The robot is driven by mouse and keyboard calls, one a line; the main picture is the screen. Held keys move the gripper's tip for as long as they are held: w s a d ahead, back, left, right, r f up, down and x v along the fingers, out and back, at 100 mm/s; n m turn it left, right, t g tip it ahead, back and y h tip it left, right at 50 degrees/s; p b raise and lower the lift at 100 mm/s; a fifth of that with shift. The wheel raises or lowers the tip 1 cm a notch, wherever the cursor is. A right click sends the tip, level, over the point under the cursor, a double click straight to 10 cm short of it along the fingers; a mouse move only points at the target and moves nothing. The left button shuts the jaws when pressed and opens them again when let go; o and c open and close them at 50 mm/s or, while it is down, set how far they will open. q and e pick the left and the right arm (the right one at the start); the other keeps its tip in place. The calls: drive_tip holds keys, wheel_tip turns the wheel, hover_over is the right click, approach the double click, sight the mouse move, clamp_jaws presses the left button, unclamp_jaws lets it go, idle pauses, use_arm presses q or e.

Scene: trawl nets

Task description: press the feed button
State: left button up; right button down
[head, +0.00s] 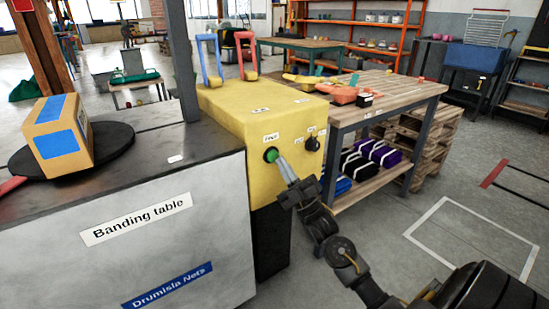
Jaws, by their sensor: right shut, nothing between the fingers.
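The green feed button (270,155) is on the front face of the yellow machine housing (232,125), below a small "Feed" label (271,137). The right part of the button is hidden behind my fingertips. My right gripper (283,163) is shut and empty. Its fingertips are at the button in this view; I cannot tell whether they touch it or whether it is pushed in. My left gripper is not in view.
A black knob (312,144) sits right of the button. Left is the banding table (170,240) with a blue-taped cardboard box (59,135) on a dark round plate (112,146). A wooden workbench (385,88) stands behind right.

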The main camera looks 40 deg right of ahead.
drive_tip(key=shift+w, duration=0.35)
drive_tip(key=shift+w, duration=0.5)
idle(0.7)
drive_tip(key=shift+s, duration=0.15)
idle(0.3)
drive_tip(key=shift+s+p, duration=0.4)
drive_tip(key=shift+s, duration=0.4)
drive_tip(key=s+p, duration=0.2)
drive_tip(key=s, duration=0.3)
drive_tip(key=shift+a, duration=0.1)
idle(0.8)
